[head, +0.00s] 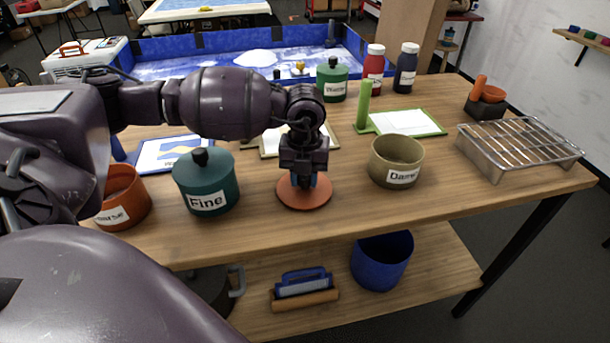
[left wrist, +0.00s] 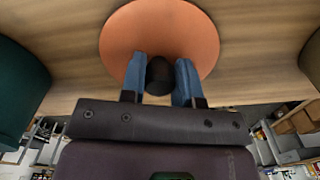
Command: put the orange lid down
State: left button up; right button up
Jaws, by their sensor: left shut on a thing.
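The orange lid (head: 304,198) is a round disc at the middle of the wooden table, between the teal pot marked "Fine" (head: 206,186) and the open olive pot (head: 397,163). My left gripper (head: 303,182) points down over it. In the left wrist view the blue fingers (left wrist: 161,80) are shut on the lid's dark knob (left wrist: 160,72), with the orange disc (left wrist: 160,25) beyond. The lid is at or very near the table top; I cannot tell whether it touches. My right gripper is not in view.
An open orange pot (head: 122,198) stands at the left. Behind are a green-framed board (head: 408,123), a green lidded pot (head: 332,80), a red bottle (head: 373,68) and a dark bottle (head: 405,70). A wire rack (head: 520,145) is at the right. The table's front strip is clear.

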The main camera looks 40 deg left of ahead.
pick_arm(q)
jog(key=shift+f, duration=0.15)
jog(key=o, duration=0.9)
jog(key=shift+r, duration=0.5)
notch_tip(320, 180, up, 10)
jog(key=shift+f+p, duration=0.1)
jog(key=shift+p, duration=0.55)
jog(key=shift+r, duration=0.8)
